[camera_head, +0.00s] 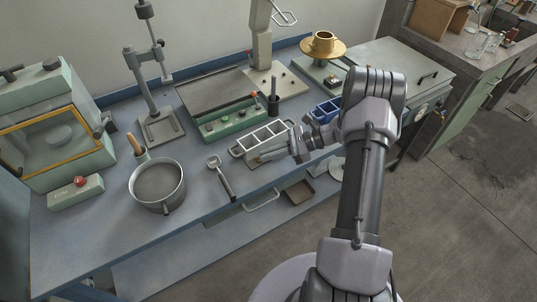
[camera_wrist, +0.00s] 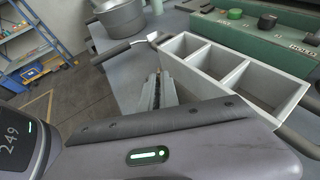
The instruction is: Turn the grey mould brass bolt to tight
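The grey mould (camera_head: 265,137) is an open three-compartment box near the front edge of the bench. In the wrist view the mould (camera_wrist: 232,68) fills the right side, with its empty compartments facing up. My gripper (camera_head: 291,151) is at the mould's front right side, very close to it; I cannot tell whether they touch. In the wrist view the fingers (camera_wrist: 159,92) show only as a narrow grey piece left of the mould. The gap between the fingers is not clear.
A green control box (camera_head: 227,119) stands behind the mould. A scoop-like tool (camera_head: 220,178) and a metal pot (camera_head: 158,185) lie to the left. Blue bins (camera_head: 326,110) are to the right, near my arm. The bench front left is clear.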

